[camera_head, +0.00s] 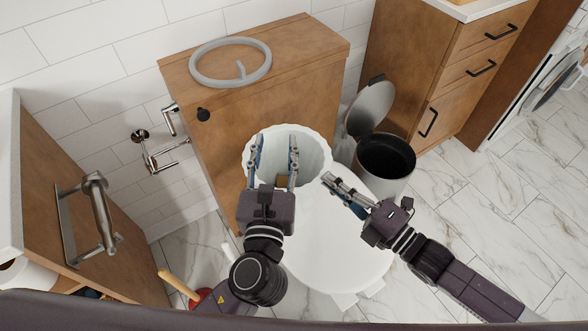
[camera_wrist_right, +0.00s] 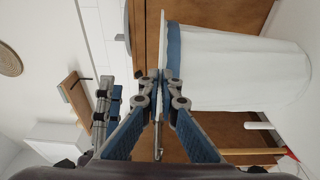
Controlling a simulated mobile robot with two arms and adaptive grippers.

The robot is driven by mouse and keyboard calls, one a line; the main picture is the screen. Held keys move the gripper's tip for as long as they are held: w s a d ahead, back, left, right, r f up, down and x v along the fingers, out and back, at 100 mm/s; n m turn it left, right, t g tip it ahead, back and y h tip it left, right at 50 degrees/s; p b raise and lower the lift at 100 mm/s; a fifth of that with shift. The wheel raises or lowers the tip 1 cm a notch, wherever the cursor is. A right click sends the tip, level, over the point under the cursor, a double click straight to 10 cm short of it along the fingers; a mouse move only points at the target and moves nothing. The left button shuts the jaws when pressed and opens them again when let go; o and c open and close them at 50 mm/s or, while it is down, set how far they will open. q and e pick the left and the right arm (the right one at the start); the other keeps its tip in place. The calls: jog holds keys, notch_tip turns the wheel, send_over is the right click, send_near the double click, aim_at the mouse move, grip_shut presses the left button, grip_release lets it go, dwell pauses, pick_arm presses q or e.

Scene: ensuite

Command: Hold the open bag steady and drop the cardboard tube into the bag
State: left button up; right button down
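The white bag (camera_head: 318,158) stands open, its wavy round rim facing up. In the right wrist view the bag (camera_wrist_right: 225,70) shows side-on with a blue band below its rim. My left gripper (camera_head: 275,142) is over the bag's mouth, fingers apart, with nothing seen between the tips. A small brown patch, probably the cardboard tube (camera_head: 281,181), shows low between its fingers inside the mouth; most of it is hidden. My right gripper (camera_head: 326,178) is at the bag's right rim; in the right wrist view its fingertips (camera_wrist_right: 165,88) pinch the rim.
A white toilet lid (camera_head: 335,240) is in front of the bag. A wooden cistern cabinet (camera_head: 300,50) with a grey ring (camera_head: 231,63) stands behind. An open pedal bin (camera_head: 386,157) is at right. A wooden-handled plunger (camera_head: 185,288) is at lower left. The tiled floor at right is clear.

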dwell(0.4)
jog(key=c, duration=2.1)
grip_release()
jog(key=v, duration=1.2)
